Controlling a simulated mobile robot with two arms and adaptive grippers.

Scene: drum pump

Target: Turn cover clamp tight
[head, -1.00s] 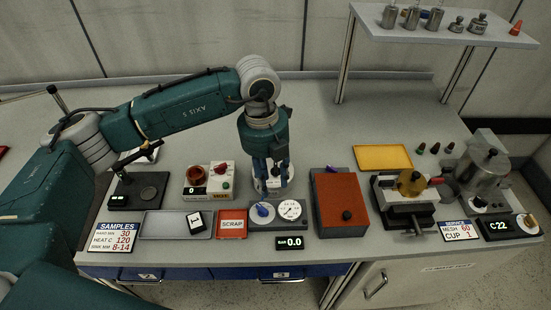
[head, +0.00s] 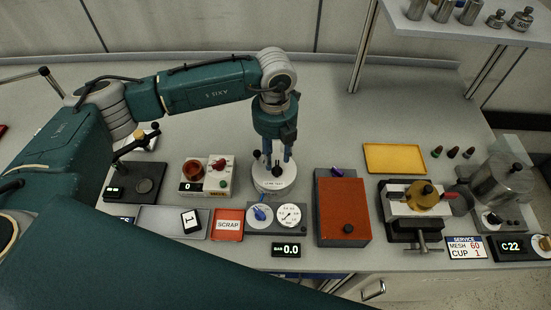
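A round white unit (head: 274,184) stands behind the gauge panel, with small unreadable lettering on its front. A black knob (head: 277,172) sits on its top, and a second black knob (head: 257,154) shows at its left rear. I cannot tell for sure which part is the cover clamp. My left gripper (head: 278,160) points straight down over the white unit, its blue fingers apart on either side above the front knob. I see no clear grip on anything; contact with the unit cannot be told. My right gripper is not in view.
The gauge panel (head: 302,229) with a blue knob lies just in front. A red-topped box (head: 343,208) stands to the right, a red-knobbed box (head: 208,174) to the left. A vice-like fixture (head: 396,208) with a gold top is farther right. The bench behind is clear.

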